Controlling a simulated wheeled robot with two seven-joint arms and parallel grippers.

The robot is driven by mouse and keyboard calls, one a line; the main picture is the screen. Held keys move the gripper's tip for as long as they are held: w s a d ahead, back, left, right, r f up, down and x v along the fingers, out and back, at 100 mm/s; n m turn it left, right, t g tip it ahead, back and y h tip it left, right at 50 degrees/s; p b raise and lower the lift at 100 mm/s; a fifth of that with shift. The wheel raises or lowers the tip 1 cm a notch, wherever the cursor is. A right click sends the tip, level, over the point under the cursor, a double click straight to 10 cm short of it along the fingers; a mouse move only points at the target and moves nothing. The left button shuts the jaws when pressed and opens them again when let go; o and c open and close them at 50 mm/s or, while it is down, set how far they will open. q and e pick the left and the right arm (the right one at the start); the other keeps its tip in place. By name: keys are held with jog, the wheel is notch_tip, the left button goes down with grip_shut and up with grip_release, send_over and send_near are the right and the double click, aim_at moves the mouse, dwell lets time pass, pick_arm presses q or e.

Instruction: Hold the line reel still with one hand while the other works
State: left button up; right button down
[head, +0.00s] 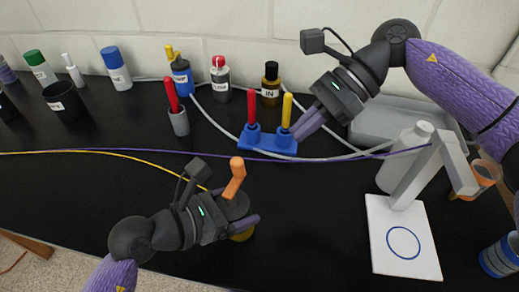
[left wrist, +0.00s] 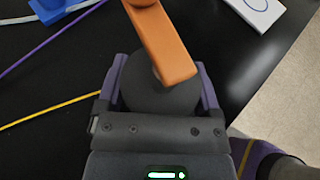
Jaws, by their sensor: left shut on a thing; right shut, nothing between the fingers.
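The line reel (head: 233,205) is a dark round drum with an orange crank arm (head: 237,172) on top and a yellowish lower part. It stands on the black table at the front middle. My left gripper (head: 244,222) is shut around the drum. In the left wrist view, the reel (left wrist: 150,95) sits between the purple fingers, with the orange crank (left wrist: 165,45) across it. My right gripper (head: 306,124) is shut and empty, close to the right end of a blue block (head: 268,143) holding a red and a yellow handle. I cannot tell whether it touches the block.
A yellow line (head: 130,156) and a purple line (head: 110,150) cross the table. A white stand (head: 380,258) with a blue ring mark and a white bottle (head: 391,175) are at the right. A grey tray (head: 370,127), a cup (head: 179,121) and several bottles stand behind.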

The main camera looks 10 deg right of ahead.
aim_at(234, 183)
jog(key=s+a+f, duration=0.1)
jog(key=a+f, duration=0.2)
jog(key=a, duration=0.4)
jog(key=shift+s, duration=0.25)
jog(key=shift+w+a+f+n+g, duration=0.1)
jog(key=shift+w+a+n+g, duration=0.3)
jog(key=shift+n+g, duration=0.35)
jog(key=shift+w+a+n+g+h, duration=0.25)
jog(key=shift+w+a+n, duration=0.25)
jog(key=shift+a, duration=0.25)
jog(key=shift+w+a+n+g+h, duration=0.25)
jog(key=shift+w+a+n, duration=0.15)
jog(key=shift+a, duration=0.3)
jog(key=shift+f, duration=0.1)
